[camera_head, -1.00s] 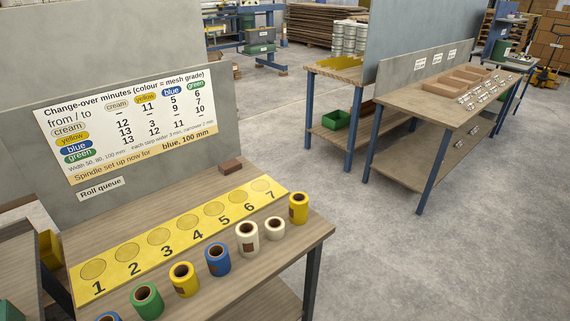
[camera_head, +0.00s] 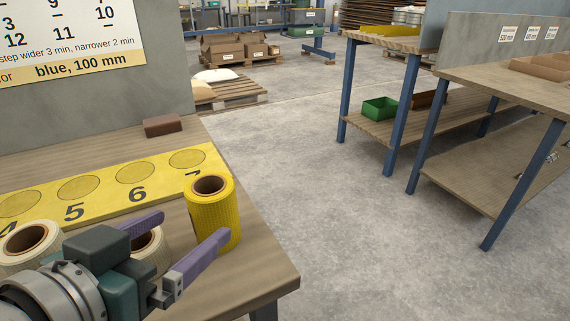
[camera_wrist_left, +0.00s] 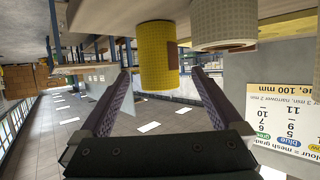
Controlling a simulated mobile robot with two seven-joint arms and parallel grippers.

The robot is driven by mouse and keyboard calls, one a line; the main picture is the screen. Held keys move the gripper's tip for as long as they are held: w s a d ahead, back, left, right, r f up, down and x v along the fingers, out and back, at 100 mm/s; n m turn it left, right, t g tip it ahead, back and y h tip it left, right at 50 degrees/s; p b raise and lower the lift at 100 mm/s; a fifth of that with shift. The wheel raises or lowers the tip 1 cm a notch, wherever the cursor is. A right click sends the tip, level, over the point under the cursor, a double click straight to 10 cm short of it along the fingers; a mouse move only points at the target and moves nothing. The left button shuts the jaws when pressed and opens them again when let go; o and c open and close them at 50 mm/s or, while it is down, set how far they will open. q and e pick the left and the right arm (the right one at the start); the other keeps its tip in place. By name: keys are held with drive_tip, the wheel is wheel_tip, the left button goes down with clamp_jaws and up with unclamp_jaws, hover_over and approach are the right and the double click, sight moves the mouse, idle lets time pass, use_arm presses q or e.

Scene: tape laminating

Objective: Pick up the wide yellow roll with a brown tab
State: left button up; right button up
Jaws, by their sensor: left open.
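The wide yellow roll (camera_head: 212,218) stands upright at the right end of the row of rolls, in front of spot 7 on the yellow strip. In the left wrist view, which is upside down, the yellow roll (camera_wrist_left: 155,55) shows a brown tab (camera_wrist_left: 173,54) at its right edge. My left gripper (camera_head: 192,226) is open, with its purple fingers pointing at the roll. In the left wrist view the roll lies in line with the gap between the fingertips (camera_wrist_left: 161,72). I cannot tell whether the fingertips reach around it. My right gripper is not in view.
A cream roll (camera_head: 28,240) stands at the left, and another cream roll (camera_head: 144,238) is partly hidden behind my left gripper. The yellow numbered strip (camera_head: 108,200) lies behind the rolls. A brown block (camera_head: 163,126) sits farther back. The table's right edge is close to the yellow roll.

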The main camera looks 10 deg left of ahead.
sight(199, 222)
use_arm(q)
drive_tip(key=x, duration=0.2)
drive_tip(key=b+x, duration=0.1)
drive_tip(key=x, duration=0.1)
drive_tip(key=shift+w+f, duration=0.3)
drive_tip(key=shift+f, duration=0.1)
drive_tip(key=b+x, duration=0.2)
drive_tip(key=x, duration=0.3)
drive_tip(key=shift+w+d, duration=0.2)
drive_tip(key=shift+w, duration=0.05)
drive_tip(key=c, duration=1.3)
